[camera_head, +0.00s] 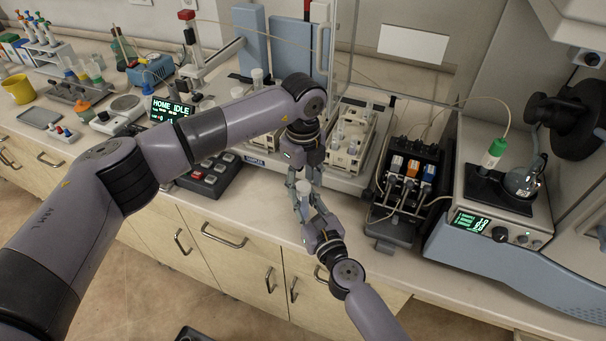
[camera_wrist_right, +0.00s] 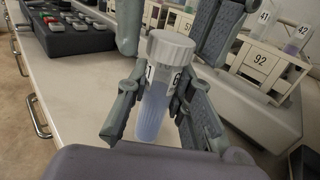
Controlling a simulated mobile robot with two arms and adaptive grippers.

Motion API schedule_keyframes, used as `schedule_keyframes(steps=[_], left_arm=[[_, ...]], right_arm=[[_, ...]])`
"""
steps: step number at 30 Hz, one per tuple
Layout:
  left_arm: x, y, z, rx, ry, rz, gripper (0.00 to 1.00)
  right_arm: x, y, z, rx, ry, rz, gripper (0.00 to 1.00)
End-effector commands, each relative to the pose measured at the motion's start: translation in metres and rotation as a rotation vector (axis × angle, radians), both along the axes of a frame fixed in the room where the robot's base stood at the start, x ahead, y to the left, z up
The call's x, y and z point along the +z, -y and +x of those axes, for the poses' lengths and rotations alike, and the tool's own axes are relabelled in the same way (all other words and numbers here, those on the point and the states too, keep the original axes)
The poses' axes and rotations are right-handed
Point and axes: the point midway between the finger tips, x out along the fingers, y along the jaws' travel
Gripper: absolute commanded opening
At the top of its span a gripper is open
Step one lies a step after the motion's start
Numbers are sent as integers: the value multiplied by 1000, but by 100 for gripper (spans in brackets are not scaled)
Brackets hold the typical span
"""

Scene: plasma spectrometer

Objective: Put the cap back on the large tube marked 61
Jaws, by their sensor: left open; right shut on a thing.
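The large tube (camera_wrist_right: 155,112) stands upright in the right wrist view, with pale blue liquid and a label showing part of a 1 and a 6. A white cap (camera_wrist_right: 171,48) sits on its top; I cannot tell how tightly. The cap also shows small in the head view (camera_head: 303,186). My right gripper (camera_wrist_right: 158,100) is shut on the tube below the cap, above the bench's front part; it also shows in the head view (camera_head: 306,207). My left gripper (camera_head: 303,172) is above, pointing down; its open fingers (camera_wrist_right: 175,30) stand either side of the cap, apart from it.
Tube racks (camera_head: 352,140) stand behind the grippers, with labels 92, 41 and 42 in the right wrist view (camera_wrist_right: 262,62). A dark keypad (camera_head: 210,172) lies left. A pump with coloured clips (camera_head: 405,185) and the spectrometer (camera_head: 495,215) stand right. The bench front is clear.

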Motion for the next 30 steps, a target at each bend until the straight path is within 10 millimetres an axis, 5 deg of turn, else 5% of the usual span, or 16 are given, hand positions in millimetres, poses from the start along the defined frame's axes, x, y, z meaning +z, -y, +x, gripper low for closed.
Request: schedule_keyframes(steps=[6,27,30], left_arm=[[0,0,0,0,0,0,46],[0,0,0,0,1,-1,0],[0,0,0,0,1,-1,0]], right_arm=[[0,0,0,0,0,0,0],[0,0,0,1,0,0,0],[0,0,0,1,0,0,0]])
